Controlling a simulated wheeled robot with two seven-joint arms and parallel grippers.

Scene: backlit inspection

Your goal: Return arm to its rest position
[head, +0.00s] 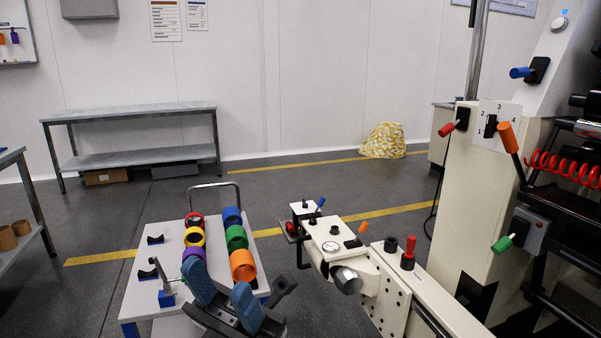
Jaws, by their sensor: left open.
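My left gripper (222,292) is at the bottom centre-left, its two blue-padded fingers spread apart with no object visible between them. It appears in front of the near part of a white-topped trolley (137,300) and hides some of it. I cannot tell its height above the top. Coloured rings stand on the trolley: red (194,220), yellow (194,237) and purple (193,253) in one row, blue (232,217), green (236,238) and orange (243,265) in another. My right gripper is not in view.
A cream machine (470,200) with coloured levers fills the right side, and its low arm (420,290) reaches toward the trolley. A grey bench (140,112) stands by the back wall. A yellow patterned bag (384,141) sits on the floor. Open floor lies behind the trolley.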

